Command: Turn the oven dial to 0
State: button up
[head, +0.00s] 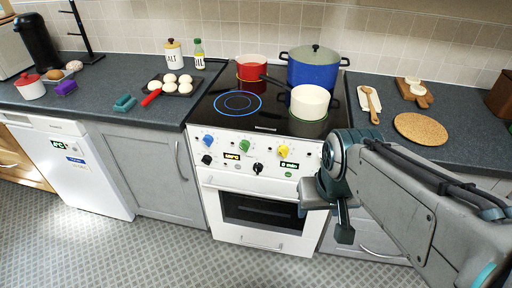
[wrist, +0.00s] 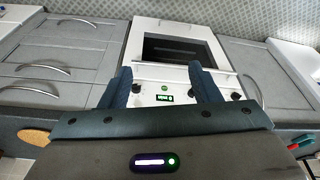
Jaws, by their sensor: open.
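The white stove's control panel (head: 222,148) carries coloured knobs along its top and black dials below. One black dial (head: 207,160) is at the left end, beside a display (head: 232,156) that seems to read 180°C. Another black dial (head: 258,168) is near the middle, left of a display (head: 289,164) reading 0 min. I cannot tell the dials' markings. My gripper (head: 323,214) is open and empty in front of the oven's right side, apart from the panel. In the wrist view its fingers (wrist: 160,72) frame the green-lit display (wrist: 164,99), with a black dial (wrist: 236,96) outside the right finger.
The oven door (head: 258,208) is shut below the panel. A blue pot (head: 314,72), a red pan (head: 251,68) and a cream pot (head: 309,103) stand on the hob. A baking tray (head: 190,87) lies on the left counter. The floor before the stove is clear.

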aim_at(206, 159)
jog(key=u, duration=0.45)
jog(key=k, duration=0.55)
jog(key=u, duration=0.85)
jog(key=i, duration=0.4)
jog(key=z, duration=0.75)
jog(key=i, duration=0.85)
jog(key=z, duration=0.9)
